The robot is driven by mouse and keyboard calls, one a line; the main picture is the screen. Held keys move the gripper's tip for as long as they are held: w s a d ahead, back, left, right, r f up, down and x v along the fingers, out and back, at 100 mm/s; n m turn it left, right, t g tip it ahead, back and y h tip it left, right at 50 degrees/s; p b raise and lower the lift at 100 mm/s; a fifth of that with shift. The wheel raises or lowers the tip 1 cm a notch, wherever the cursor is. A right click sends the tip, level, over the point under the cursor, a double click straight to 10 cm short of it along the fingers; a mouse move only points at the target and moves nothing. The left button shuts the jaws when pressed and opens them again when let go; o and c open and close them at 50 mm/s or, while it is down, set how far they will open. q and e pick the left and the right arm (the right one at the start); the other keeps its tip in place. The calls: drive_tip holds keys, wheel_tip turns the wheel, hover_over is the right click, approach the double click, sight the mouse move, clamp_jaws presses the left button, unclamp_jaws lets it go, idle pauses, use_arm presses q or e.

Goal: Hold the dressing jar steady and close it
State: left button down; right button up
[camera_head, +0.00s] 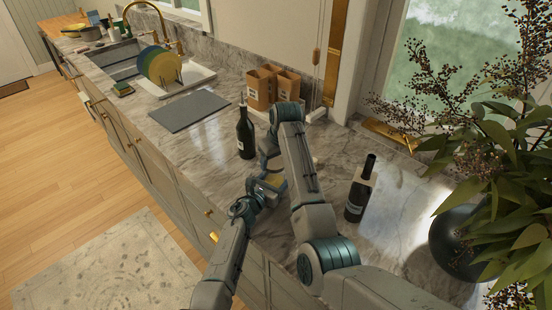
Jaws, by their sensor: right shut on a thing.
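A small yellowish thing, seemingly the dressing jar (274,181), shows on the marble counter between my two grippers. Most of it is hidden, and I cannot make out its lid. My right gripper (268,166) comes down from above and is shut at the top of the jar; which part it holds is hidden. My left gripper (262,189) reaches in from the front, low beside the jar. Its fingers are too small and covered to tell whether they are open or shut.
A dark bottle (245,134) stands just behind the grippers, and another bottle (359,190) stands to the right. A plant in a dark vase (455,245) fills the right. A grey board (189,110), brown boxes (259,88) and a dish rack (180,84) lie farther back.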

drive_tip(key=shift+m, duration=0.3)
drive_tip(key=o, duration=1)
drive_tip(key=shift+c, duration=0.2)
drive_tip(key=shift+r, duration=2.3)
drive_tip(key=shift+c, duration=0.4)
